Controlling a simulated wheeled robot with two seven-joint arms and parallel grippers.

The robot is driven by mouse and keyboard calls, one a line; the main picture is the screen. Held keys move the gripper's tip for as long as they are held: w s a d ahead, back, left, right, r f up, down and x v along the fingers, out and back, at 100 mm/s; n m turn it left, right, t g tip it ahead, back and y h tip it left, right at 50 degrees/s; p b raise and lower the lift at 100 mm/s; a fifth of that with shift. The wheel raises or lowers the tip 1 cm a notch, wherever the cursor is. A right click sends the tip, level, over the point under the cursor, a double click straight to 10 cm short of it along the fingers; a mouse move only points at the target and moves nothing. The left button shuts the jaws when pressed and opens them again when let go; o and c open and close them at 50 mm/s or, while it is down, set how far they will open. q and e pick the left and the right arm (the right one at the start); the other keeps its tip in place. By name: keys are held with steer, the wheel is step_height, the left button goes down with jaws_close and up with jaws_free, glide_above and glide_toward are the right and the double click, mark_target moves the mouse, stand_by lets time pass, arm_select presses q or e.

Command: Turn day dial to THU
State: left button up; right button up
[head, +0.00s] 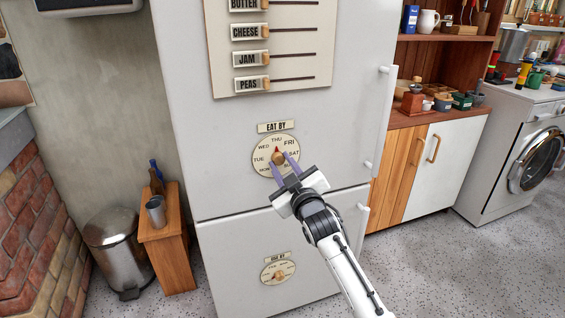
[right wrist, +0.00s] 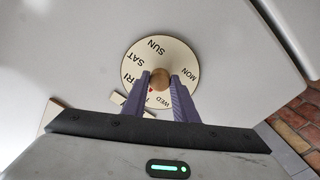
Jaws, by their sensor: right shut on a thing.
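The day dial (head: 262,148) is a round cream disc under an "EAT BY" label on the white fridge door, with day names around its rim. Its wooden knob (head: 278,158) has a red pointer (head: 277,150) that points up, toward THU. My right gripper (head: 281,160) is shut on the knob, its purple fingers on either side. In the right wrist view the knob (right wrist: 160,78) sits between the fingertips, and the red tip points toward a mostly hidden label between FRI and WED. My left gripper is not in view.
A smaller, similar dial (head: 267,274) is on the lower fridge door (head: 225,250). A slider board (head: 228,65) is above. A wooden stand (head: 165,240) and metal bin (head: 115,245) are left, a cabinet (head: 415,170) and washing machine (head: 490,165) right.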

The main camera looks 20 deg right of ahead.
steer(key=shift+m, duration=0.3)
stand_by(0.4)
steer(key=o, duration=1.1)
steer(key=shift+c, duration=0.2)
steer(key=s+p, duration=0.1)
steer(key=s, duration=0.9)
steer(key=shift+s+p, duration=0.2)
steer(key=shift+p, duration=0.2)
steer(key=shift+f, duration=0.15)
